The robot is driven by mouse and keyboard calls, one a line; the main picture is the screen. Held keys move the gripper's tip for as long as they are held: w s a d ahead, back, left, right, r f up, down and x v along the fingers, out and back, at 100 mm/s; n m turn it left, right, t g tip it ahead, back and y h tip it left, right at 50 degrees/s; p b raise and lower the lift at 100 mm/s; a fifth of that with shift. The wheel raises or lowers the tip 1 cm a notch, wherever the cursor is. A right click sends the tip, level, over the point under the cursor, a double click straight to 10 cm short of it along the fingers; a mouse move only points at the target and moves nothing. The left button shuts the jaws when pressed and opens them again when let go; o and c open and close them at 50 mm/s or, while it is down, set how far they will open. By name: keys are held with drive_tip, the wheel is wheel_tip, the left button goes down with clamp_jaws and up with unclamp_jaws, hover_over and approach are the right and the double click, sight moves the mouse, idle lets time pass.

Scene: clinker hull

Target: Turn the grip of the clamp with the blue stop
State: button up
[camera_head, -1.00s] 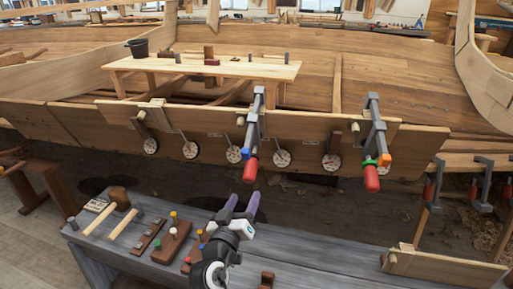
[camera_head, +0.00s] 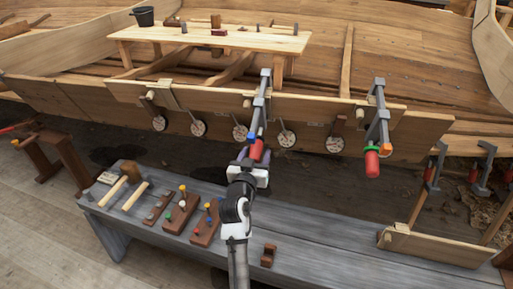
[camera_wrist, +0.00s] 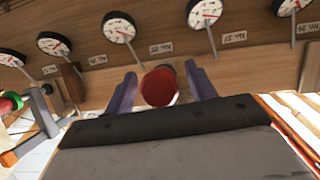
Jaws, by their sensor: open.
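My gripper (camera_head: 248,158) is at this grip, partly hidden behind my own wrist. In the wrist view the round red grip end (camera_wrist: 160,87) shows between the two open purple fingers (camera_wrist: 161,80), with a visible gap on either side. The blue stop is hidden there. I cannot tell how deep the grip sits between the fingers.
A second clamp (camera_head: 379,115) with green and orange parts and a red grip (camera_head: 372,163) hangs to the right. Several round dials (camera_head: 198,128) line the plank. The grey bench (camera_head: 330,240) below holds mallets (camera_head: 112,192) and pegged blocks (camera_head: 180,213).

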drive_tip(key=shift+x, duration=0.95)
drive_tip(key=c, duration=1)
drive_tip(key=shift+f, duration=0.1)
drive_tip(key=n+h+b, duration=0.2)
drive_tip(key=b, duration=0.2)
drive_tip(key=shift+d, duration=0.1)
drive_tip(key=n+h+b, duration=0.2)
drive_tip(key=b, duration=0.1)
drive_tip(key=shift+s+d+g+h, duration=0.1)
drive_tip(key=shift+d+g+h, duration=0.05)
drive_tip(key=shift+g+h, duration=0.15)
drive_tip(key=shift+r+n+h+b, duration=0.25)
drive_tip(key=shift+n+h+b, duration=0.05)
drive_tip(key=shift+b, duration=0.05)
